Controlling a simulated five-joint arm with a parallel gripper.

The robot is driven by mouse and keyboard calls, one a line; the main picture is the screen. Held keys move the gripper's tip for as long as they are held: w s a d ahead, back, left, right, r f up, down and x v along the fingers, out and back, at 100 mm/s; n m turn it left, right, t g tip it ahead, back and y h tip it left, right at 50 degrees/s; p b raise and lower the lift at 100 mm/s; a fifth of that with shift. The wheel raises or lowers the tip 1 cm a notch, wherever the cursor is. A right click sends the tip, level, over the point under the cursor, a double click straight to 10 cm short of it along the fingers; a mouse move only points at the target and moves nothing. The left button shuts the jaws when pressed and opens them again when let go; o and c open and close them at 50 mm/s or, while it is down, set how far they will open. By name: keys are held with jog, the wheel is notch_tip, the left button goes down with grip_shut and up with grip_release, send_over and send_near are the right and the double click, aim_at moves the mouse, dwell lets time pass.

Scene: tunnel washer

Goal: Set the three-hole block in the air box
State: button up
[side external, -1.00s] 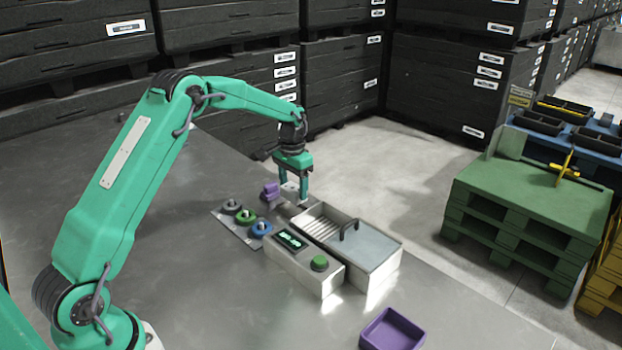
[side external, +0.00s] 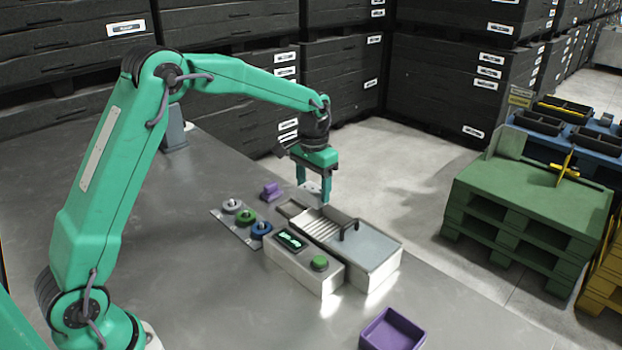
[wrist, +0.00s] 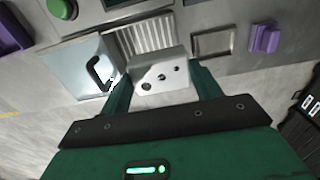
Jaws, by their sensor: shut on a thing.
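The three-hole block (wrist: 165,84) is pale grey with three dark holes in its near face. My gripper (side external: 313,190) is shut on it, one green finger on each side; the block is partly hidden by a finger in the side view. The gripper holds it in the air by the back end of a long pale box (side external: 377,275), which I take for the air box. This box has a ribbed open part (side external: 320,229) and a flat blue-grey panel (side external: 372,246) with a black handle (side external: 349,228). In the wrist view the block overlaps the ribbed part (wrist: 145,36).
A shallow rectangular frame (wrist: 213,41) lies beside the ribbed part. A purple piece (side external: 271,190) stands nearby. A control box (side external: 306,270) with a green button and a panel of several coloured rings stand alongside. A purple tray (side external: 391,331) sits at the front.

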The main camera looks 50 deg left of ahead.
dwell(0.4)
jog(key=shift+w+d+r, duration=0.2)
jog(key=shift+w+d, duration=0.05)
jog(key=shift+d, duration=0.5)
jog(key=shift+w+d+r, duration=0.15)
jog(key=shift+w+d, duration=0.05)
jog(key=shift+d, duration=0.5)
jog(key=shift+f, duration=0.2)
jog(key=shift+f, duration=2.8)
jog(key=shift+f, duration=2.15)
jog(key=o, duration=1.3)
jog(key=shift+o, duration=0.2)
